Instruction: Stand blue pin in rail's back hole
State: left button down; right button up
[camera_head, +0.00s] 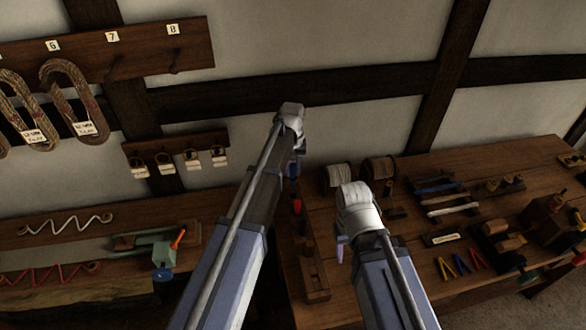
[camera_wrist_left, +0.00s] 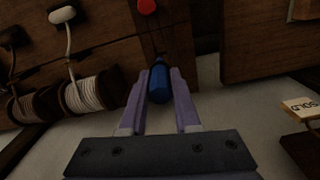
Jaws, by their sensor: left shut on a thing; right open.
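My left gripper (camera_head: 295,158) is shut on the blue pin (camera_head: 293,171); in the left wrist view the blue pin (camera_wrist_left: 158,82) sits between the two fingers. The wooden rail (camera_head: 311,255) lies along the left part of the bench, with a red pin (camera_head: 297,206) standing in it. The blue pin is at the rail's back end, beyond the red pin. In the left wrist view the red pin's top (camera_wrist_left: 147,6) shows past the blue pin. The back hole is not clear, and I cannot tell whether the blue pin is in it. My right gripper (camera_head: 341,250) is open over the bench, right of the rail.
Two spools (camera_head: 378,170) stand at the bench's back, right of the blue pin. Several tools (camera_head: 440,195) and small coloured clips (camera_head: 460,263) lie further right. A wall rack with tags (camera_head: 178,145) hangs at left. A gap separates the left bench (camera_head: 60,295) from this one.

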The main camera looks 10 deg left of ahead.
aim_at(293, 177)
pick_arm(q)
jog(key=shift+f+b, duration=1.75)
jog(key=shift+f, duration=0.2)
jog(key=shift+s+f+b, duration=0.15)
jog(key=shift+f+b, duration=0.25)
jog(key=shift+b, duration=0.05)
jog(key=shift+f+b, duration=2.15)
jog(key=c, duration=0.5)
grip_release()
jog(key=shift+c, duration=0.2)
